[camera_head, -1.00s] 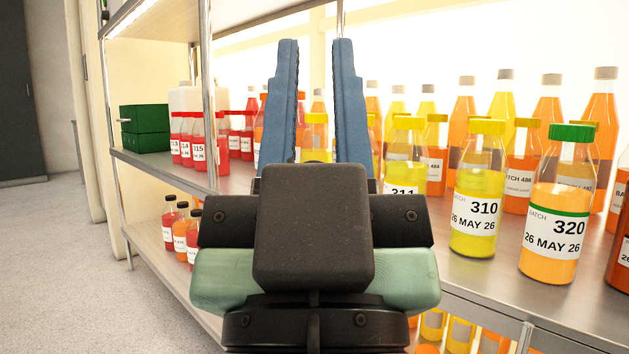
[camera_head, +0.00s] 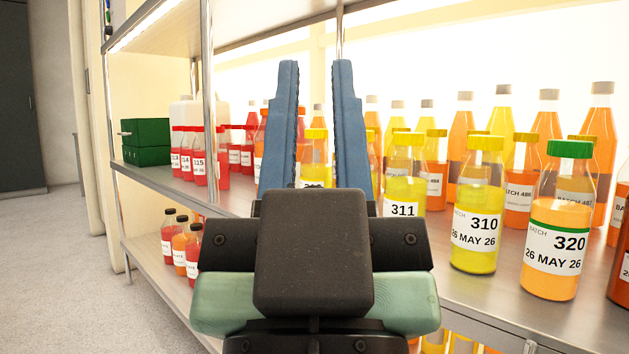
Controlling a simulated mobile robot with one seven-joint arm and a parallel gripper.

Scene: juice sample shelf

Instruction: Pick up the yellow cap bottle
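My gripper (camera_head: 315,95) is open, its two blue fingers upright in the picture and spread apart. A yellow cap bottle (camera_head: 316,160) shows in the gap between the fingers; its lower part is hidden behind my gripper. I cannot tell whether it stands between the fingers or beyond them. Other yellow cap bottles stand to the right on the shelf: one labelled 311 (camera_head: 404,185) and one labelled 310 (camera_head: 478,215), both with yellow juice. Nothing is visibly held.
A green cap bottle (camera_head: 557,225) labelled 320 stands at the front right of the metal shelf (camera_head: 465,285). Red bottles (camera_head: 198,160) and a green box (camera_head: 147,142) stand at left. A metal post (camera_head: 208,100) rises left of my gripper. Tall orange bottles line the back.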

